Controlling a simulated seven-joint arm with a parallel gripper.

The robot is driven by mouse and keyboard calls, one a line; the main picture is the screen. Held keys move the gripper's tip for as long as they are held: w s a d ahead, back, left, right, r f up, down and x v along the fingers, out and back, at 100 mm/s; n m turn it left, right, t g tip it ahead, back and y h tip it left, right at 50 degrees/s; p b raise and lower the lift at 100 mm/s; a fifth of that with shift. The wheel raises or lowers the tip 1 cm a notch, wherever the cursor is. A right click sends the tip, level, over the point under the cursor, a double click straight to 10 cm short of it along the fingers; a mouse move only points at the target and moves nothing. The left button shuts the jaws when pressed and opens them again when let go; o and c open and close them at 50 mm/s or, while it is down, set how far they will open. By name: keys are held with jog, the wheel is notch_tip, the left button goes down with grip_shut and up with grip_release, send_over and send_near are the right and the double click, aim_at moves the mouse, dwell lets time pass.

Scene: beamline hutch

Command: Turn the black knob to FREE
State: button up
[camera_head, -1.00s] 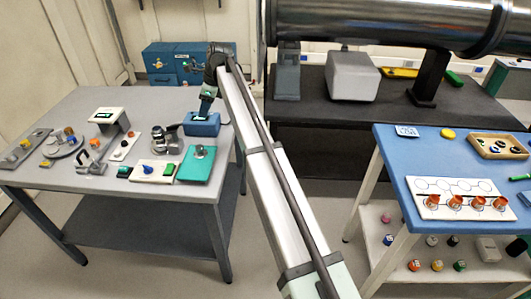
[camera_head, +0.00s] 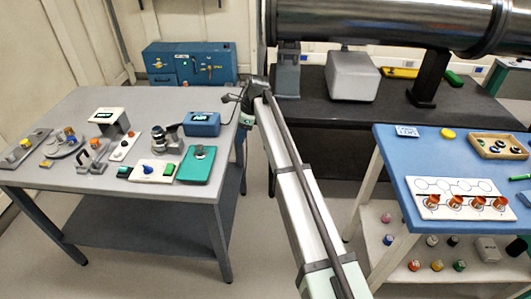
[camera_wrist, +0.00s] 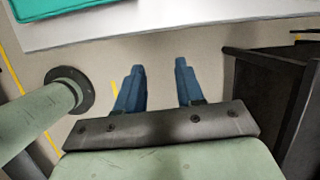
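The task's black knob is hard to single out at this size. A dark grey knob (camera_head: 199,151) stands on a teal plate (camera_head: 189,173) at the right front corner of the grey table; I cannot tell whether it is the one, and no FREE mark is readable. The teal plate's edge also shows at the top left of the wrist view (camera_wrist: 62,9). My gripper (camera_wrist: 159,70) is open and empty, its two blue fingers apart over the floor beside the table's edge. In the head view its fingers cannot be made out.
The grey table (camera_head: 60,178) also holds a white panel with a blue knob (camera_head: 147,169), a blue box (camera_head: 202,124) and several fixtures. A dark bench (camera_head: 330,115) stands behind. A blue table (camera_head: 388,150) with cups is at right. Floor is open between.

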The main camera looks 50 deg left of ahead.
jog(key=w+d+f, duration=0.5)
jog(key=d+f, duration=0.2)
jog(key=shift+d+f+h, duration=0.2)
jog(key=shift+f+h, duration=0.05)
jog(key=shift+h, duration=0.05)
notch_tip(320, 180, up, 25)
jog(key=n+g, duration=0.2)
jog(key=n, duration=0.3)
send_over(174, 125)
jog(key=w+d, duration=0.1)
jog(key=w, duration=0.4)
jog(key=shift+h, duration=0.3)
jog(key=x, duration=1.3)
jog(key=shift+f, duration=0.2)
grip_shut()
